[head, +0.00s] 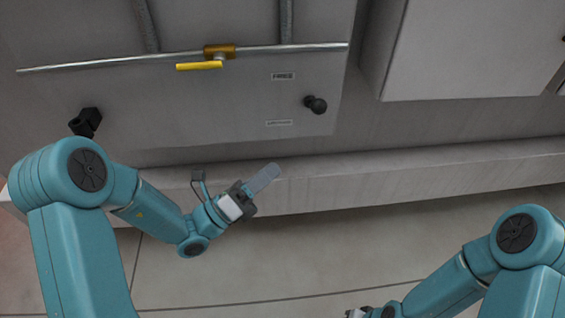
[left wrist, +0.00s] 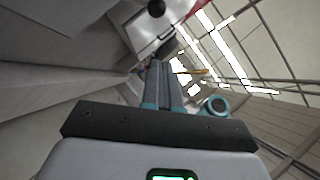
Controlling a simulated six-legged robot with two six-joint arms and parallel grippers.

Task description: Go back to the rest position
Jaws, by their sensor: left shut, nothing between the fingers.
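My left gripper (head: 262,180) is shut and empty, held out in front of the grey machine in the head view. Its fingers point up and to the right, away from the forearm. In the left wrist view the two long grey fingers (left wrist: 163,86) lie together with nothing between them. My right arm enters at the lower right of the head view. Only the back part of the right gripper (head: 358,313) shows at the bottom edge, and its fingertips are out of frame.
The grey machine panel (head: 230,110) carries a pipe (head: 110,62) with a yellow valve handle (head: 199,66) and a black knob (head: 315,104). A pale ledge (head: 400,180) runs along its foot. The floor (head: 320,250) between my arms is clear.

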